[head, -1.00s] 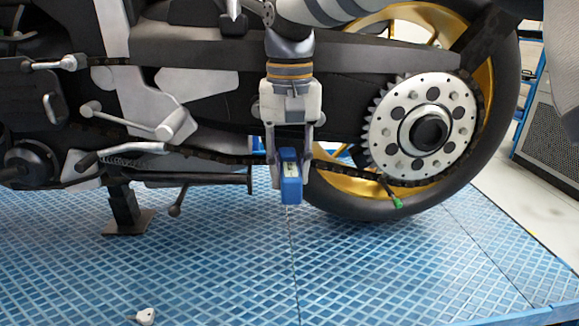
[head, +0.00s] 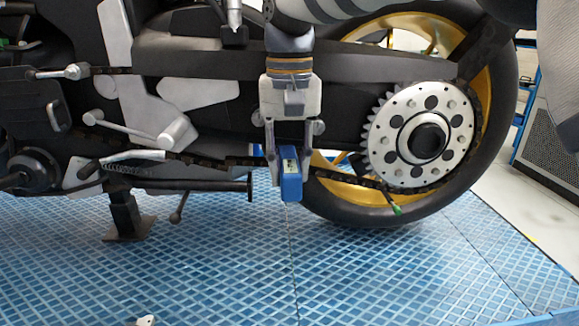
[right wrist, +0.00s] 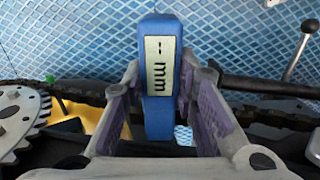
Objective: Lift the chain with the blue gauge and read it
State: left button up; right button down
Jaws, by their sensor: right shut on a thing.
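My right gripper (head: 290,168) points down in front of the motorcycle's lower chain run. It is shut on the blue gauge (head: 291,187), with a finger on either side. The gauge also shows between the fingers in the right wrist view (right wrist: 161,25); its pale display shows a dash and "mm", and I see no digits. The chain (head: 345,178) runs left from the rear sprocket (head: 428,137) and passes behind the gripper. Its stretch at the gauge is hidden, so I cannot tell how they touch. My left gripper is not in view.
The rear wheel (head: 500,120) stands close to the right of the gripper. A black stand (head: 125,208) and a rod (head: 180,207) are to the left. A green-tipped part (head: 397,209) hangs below the sprocket. The blue grid floor (head: 240,260) below is mostly clear.

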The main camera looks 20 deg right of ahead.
aim_at(291, 169)
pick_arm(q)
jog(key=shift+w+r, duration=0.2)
pick_arm(e)
jog(key=shift+r, duration=1.55)
jog(key=shift+f, duration=0.1)
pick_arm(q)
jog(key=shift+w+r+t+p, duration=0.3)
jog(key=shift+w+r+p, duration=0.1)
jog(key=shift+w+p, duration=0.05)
pick_arm(e)
jog(key=shift+f, duration=2.35)
jog(key=shift+s+a+r, duration=0.1)
jog(key=shift+s+a, duration=0.1)
jog(key=shift+s, duration=0.45)
jog(key=shift+s+a, duration=0.15)
jog(key=shift+s, duration=0.45)
jog(key=shift+s+a, duration=0.25)
jog(key=shift+s, duration=0.6)
jog(key=shift+s+a, duration=0.3)
jog(key=shift+s, duration=0.6)
jog(key=shift+s+a, duration=0.25)
jog(key=shift+s, duration=0.6)
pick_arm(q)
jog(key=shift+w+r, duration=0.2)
